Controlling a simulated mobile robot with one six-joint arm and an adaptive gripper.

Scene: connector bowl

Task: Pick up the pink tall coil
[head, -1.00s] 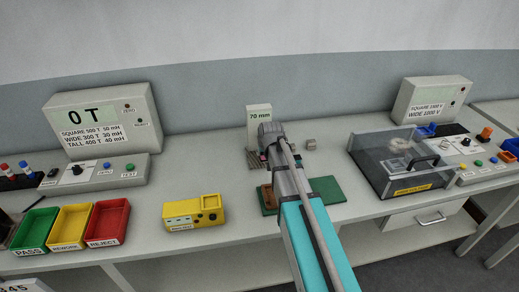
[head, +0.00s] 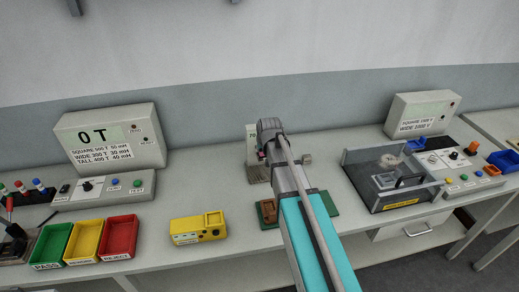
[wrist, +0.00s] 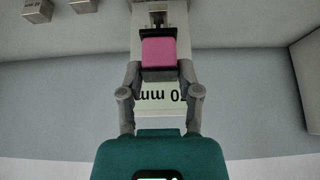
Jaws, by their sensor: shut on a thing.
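The pink tall coil (wrist: 158,52) is between the fingers of my gripper (wrist: 158,68) in the wrist view. It has a pink winding between dark end flanges, and the fingers are shut on it from both sides. In the head view my arm hides most of the gripper and coil; only a small pink patch (head: 261,154) shows beside the arm. A pale 70 mm sign (wrist: 160,98) is behind the coil in the wrist view. Whether the coil touches anything below is hidden.
Two grey blocks (wrist: 37,11) (wrist: 83,5) show at the wrist view's top left. A green mat (head: 327,203) lies under my arm. A yellow device (head: 198,228) and green, yellow and red bins (head: 120,236) are left. A clear-lidded box (head: 392,180) is right.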

